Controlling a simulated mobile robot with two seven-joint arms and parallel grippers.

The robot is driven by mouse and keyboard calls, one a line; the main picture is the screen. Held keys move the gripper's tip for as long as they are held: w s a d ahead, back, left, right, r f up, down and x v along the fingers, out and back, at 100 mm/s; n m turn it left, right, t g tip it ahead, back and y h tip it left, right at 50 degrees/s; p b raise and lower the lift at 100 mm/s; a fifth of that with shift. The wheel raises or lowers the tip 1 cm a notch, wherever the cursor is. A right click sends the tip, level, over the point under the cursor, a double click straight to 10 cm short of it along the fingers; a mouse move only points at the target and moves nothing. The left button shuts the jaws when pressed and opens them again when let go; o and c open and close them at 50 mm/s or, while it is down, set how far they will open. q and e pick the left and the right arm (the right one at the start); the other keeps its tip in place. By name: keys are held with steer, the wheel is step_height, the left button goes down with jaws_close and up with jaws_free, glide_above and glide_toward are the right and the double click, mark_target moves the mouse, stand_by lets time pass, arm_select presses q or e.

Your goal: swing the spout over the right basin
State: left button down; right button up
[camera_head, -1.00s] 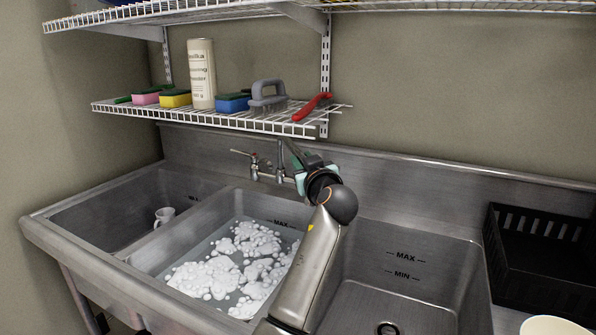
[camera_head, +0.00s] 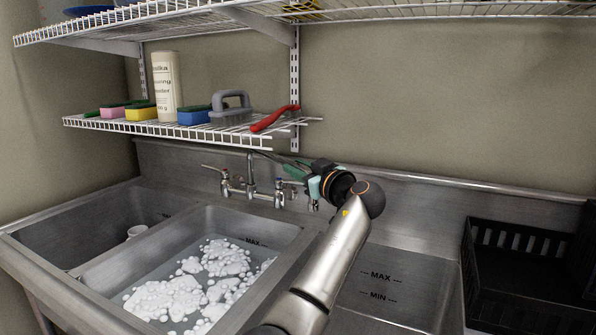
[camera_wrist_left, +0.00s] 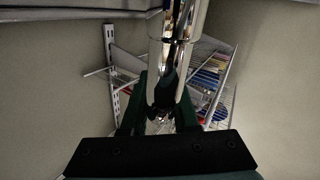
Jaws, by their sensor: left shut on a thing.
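The chrome tap (camera_head: 251,180) stands at the sink's back wall behind the middle basin (camera_head: 290,234), its riser upright. My left gripper (camera_head: 288,168) is to the right of the riser, shut on the spout. In the left wrist view the shiny spout (camera_wrist_left: 157,50) runs down between the dark fingers (camera_wrist_left: 160,108). The right basin (camera_head: 395,275), marked MAX and MIN, is partly hidden by my left arm. My right gripper is not in view.
Foamy water (camera_head: 215,265) fills the middle basin. A white cup (camera_head: 137,231) is in the left basin (camera_head: 75,228). A wire shelf (camera_head: 215,136) with sponges, a bottle and brushes hangs above the tap. A black crate (camera_head: 520,265) stands at the right.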

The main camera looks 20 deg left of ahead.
arm_select(q)
steer(key=shift+w+d, duration=0.1)
steer(key=shift+w, duration=0.1)
stand_by(0.3)
steer(key=c, duration=0.7)
jaws_free()
steer(key=b+v, duration=0.1)
steer(key=v, duration=1.1)
steer(key=shift+d, duration=0.3)
steer(key=shift+f, duration=0.1)
